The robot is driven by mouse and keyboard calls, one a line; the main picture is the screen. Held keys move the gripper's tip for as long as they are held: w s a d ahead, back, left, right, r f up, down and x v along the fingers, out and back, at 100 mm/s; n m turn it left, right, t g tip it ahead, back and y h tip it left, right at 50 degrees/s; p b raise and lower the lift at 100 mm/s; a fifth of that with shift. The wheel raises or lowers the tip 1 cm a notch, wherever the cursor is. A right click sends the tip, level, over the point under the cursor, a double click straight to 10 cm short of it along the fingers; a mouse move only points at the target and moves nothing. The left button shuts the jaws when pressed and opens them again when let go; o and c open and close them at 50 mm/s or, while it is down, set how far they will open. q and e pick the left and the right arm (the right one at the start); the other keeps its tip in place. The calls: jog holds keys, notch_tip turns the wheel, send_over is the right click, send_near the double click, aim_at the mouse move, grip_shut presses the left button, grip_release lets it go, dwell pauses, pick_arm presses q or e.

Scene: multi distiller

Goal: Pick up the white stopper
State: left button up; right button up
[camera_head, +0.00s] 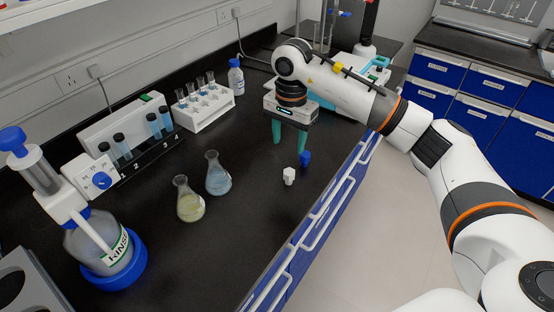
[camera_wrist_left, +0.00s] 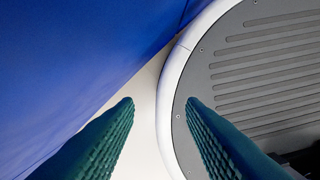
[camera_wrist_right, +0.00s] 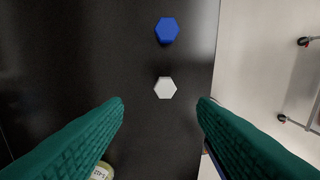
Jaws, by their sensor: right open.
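The white stopper (camera_head: 289,176) sits on the black bench near its front edge, and it shows as a white hexagon in the right wrist view (camera_wrist_right: 165,88). A blue stopper (camera_head: 305,158) stands just behind it, and it also shows in the right wrist view (camera_wrist_right: 167,30). My right gripper (camera_head: 289,147) is open and empty above the bench, with its green fingers pointing down. In the right wrist view the white stopper appears between the fingertips, below them and untouched. My left gripper (camera_wrist_left: 160,103) is open and empty, with its fingers apart, away from the bench top.
Two flasks, one yellowish (camera_head: 190,205) and one bluish (camera_head: 218,180), stand left of the stoppers. Tube racks (camera_head: 205,110) line the back. The bench around the stoppers is clear, with the drawer-side edge close on the right.

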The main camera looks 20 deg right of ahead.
aim_at(289, 171)
jog(key=f, duration=0.2)
jog(key=f+p, duration=0.1)
jog(key=s+f, duration=0.1)
jog(key=f, duration=0.1)
jog(key=shift+d+f, duration=0.15)
jog(key=shift+f, duration=0.2)
jog(key=shift+w+f+p, duration=0.1)
jog(key=shift+f+p, duration=0.2)
jog(key=shift+p, duration=0.05)
notch_tip(289, 171, down, 4)
jog(key=shift+f+p, duration=0.1)
jog(key=shift+p, duration=0.7)
jog(key=shift+f, duration=0.3)
pick_arm(q)
jog(key=r, duration=0.1)
jog(key=s+r, duration=0.1)
jog(key=r, duration=0.1)
jog(key=shift+s+a+r, duration=0.1)
jog(key=shift+s+r, duration=0.1)
pick_arm(e)
jog(key=shift+c, duration=0.9)
pick_arm(q)
jog(key=shift+s, duration=0.2)
pick_arm(e)
jog(key=c, duration=0.8)
